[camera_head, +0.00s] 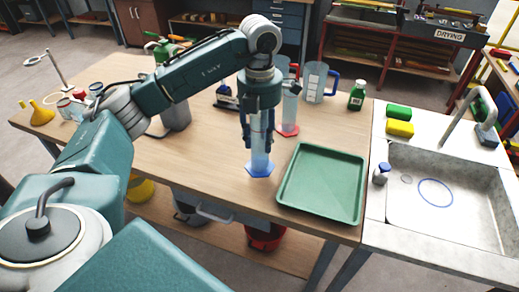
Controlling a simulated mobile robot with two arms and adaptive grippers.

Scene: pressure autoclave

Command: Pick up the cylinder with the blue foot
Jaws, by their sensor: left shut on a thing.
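The cylinder with the blue foot (261,164) stands upright at the middle of the wooden table, near its front edge. Its hexagonal blue foot is low over or on the tabletop; I cannot tell which. My left gripper (259,135) comes down from above and is shut on the cylinder's upper part, hiding its top. A second cylinder with a red foot (289,115) stands just behind and to the right. My right gripper is not in view.
A green tray (322,209) lies right of the cylinder. Behind stand a jug with a blue handle (314,82) and a green bottle (356,96). A sink (440,243) is at the right. A grey pitcher (176,114), yellow funnel (41,114) and small bottles are left.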

